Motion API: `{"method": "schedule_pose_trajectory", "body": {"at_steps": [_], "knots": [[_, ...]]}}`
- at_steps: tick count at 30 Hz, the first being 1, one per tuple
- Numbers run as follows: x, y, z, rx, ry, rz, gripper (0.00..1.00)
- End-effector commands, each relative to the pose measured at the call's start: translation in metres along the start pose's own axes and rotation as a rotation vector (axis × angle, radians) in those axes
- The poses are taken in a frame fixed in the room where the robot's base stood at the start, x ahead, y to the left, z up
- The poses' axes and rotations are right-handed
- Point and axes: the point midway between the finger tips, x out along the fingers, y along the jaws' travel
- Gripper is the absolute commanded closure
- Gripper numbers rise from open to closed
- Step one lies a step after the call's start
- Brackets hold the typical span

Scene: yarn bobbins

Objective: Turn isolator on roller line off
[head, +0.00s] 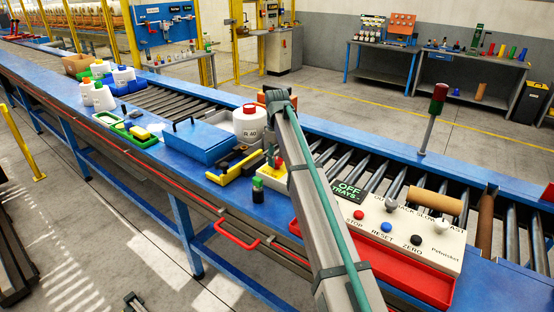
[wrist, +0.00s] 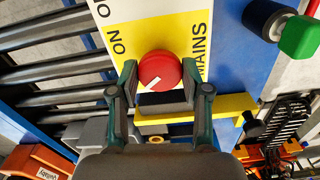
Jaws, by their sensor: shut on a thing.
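The isolator is a round red knob (wrist: 160,70) with a short white mark, on a yellow plate (wrist: 128,42) lettered ON and MAINS in the wrist view. The white mark lies slanted near the knob's lower edge. My gripper (wrist: 158,76) has one finger on each side of the knob and is shut on it. In the head view my arm hides most of the isolator and my gripper. The roller line (head: 170,100) runs diagonally across the head view.
A control panel (head: 440,240) with STOP, RESET and ZERO buttons and an OFF TRAYS sign (head: 348,190) stands right of my arm.

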Motion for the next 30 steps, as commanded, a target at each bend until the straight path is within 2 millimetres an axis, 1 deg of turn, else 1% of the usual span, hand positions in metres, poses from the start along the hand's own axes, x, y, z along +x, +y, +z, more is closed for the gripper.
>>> {"method": "schedule_pose_trajectory", "body": {"at_steps": [3, 9, 24, 25, 29, 30], "knots": [[0.0001, 0.0001, -0.0004, -0.057, 0.001, 0.000, 0.88], [0.0000, 0.0000, -0.0004, -0.115, 0.001, 0.000, 0.88], [-0.0003, -0.0001, -0.0005, -0.134, 0.001, 0.000, 0.88], [-0.0003, -0.0001, -0.0005, -0.134, 0.001, 0.000, 0.50], [-0.0003, -0.0001, -0.0004, -0.133, 0.001, 0.000, 0.28], [-0.0003, -0.0001, -0.0004, -0.133, 0.001, 0.000, 0.28]]}}
